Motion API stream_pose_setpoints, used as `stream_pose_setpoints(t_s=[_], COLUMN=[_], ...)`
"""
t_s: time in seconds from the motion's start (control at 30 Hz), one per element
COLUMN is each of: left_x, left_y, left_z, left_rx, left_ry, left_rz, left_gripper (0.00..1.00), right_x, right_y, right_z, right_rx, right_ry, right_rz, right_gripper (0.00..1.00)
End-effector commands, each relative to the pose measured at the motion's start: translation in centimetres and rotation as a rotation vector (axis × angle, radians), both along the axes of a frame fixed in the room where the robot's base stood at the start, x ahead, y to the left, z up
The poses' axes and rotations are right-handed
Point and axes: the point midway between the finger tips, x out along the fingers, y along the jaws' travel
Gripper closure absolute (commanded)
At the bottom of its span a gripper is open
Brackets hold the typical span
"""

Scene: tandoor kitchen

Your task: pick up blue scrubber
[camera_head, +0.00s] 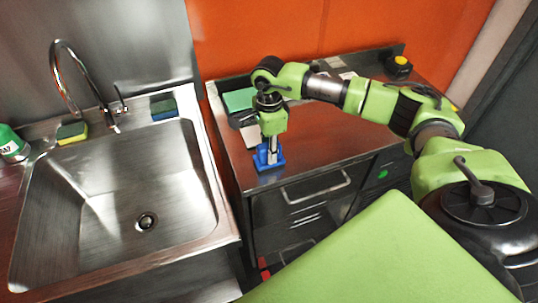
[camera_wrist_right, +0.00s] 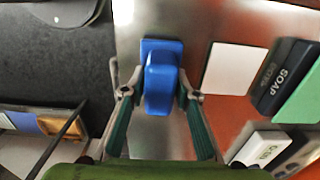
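The blue scrubber (camera_head: 270,158) stands on the steel counter near its front left corner, with a wide base and a raised handle. In the right wrist view the blue scrubber (camera_wrist_right: 161,82) lies between the fingertips. My right gripper (camera_head: 269,143) points down right over it. In the wrist view the right gripper (camera_wrist_right: 160,95) is open, with a finger on each side of the handle and a narrow gap showing on both sides. The fingers partly hide the scrubber in the head view. My left gripper is not in view.
Behind the gripper, a green item (camera_head: 238,99) lies on the counter (camera_head: 325,140). A black soap box (camera_wrist_right: 284,78) and a white square (camera_wrist_right: 234,69) show nearby. A steel sink (camera_head: 110,190) with sponges on its rim is at left. Drawers (camera_head: 318,190) are below.

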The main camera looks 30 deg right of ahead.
Motion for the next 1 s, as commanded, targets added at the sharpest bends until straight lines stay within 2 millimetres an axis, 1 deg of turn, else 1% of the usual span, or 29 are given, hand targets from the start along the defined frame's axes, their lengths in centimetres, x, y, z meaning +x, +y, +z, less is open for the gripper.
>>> stream_pose_setpoints(t_s=[0.03,0.07,0.1,0.47,0.63,0.73,0.77,0.87,1.0], left_x=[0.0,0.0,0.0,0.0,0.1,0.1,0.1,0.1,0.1], left_y=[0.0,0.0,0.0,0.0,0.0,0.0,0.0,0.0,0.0], left_z=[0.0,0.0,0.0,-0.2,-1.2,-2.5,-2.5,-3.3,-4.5], left_rx=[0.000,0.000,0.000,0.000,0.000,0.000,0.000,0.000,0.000], left_ry=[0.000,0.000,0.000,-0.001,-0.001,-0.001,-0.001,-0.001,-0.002], left_rz=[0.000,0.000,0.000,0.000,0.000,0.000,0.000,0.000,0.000], left_gripper=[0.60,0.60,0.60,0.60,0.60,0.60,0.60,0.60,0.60], right_x=[0.0,0.0,0.0,0.1,0.1,0.2,-0.2,-2.0,-4.7], right_y=[0.0,0.0,0.0,0.0,0.0,0.0,0.1,0.7,1.8], right_z=[0.0,0.0,0.0,0.3,1.3,2.7,3.4,5.4,8.9], right_rx=[0.000,0.000,0.000,0.001,0.001,0.001,0.001,-0.001,0.000], right_ry=[0.000,0.000,0.000,-0.002,-0.005,-0.008,-0.008,-0.007,-0.009], right_rz=[0.000,0.000,0.000,0.000,0.000,0.000,0.001,0.004,0.004], right_gripper=[0.89,0.97,0.99,0.99,0.99,0.99,0.99,0.99,0.99])
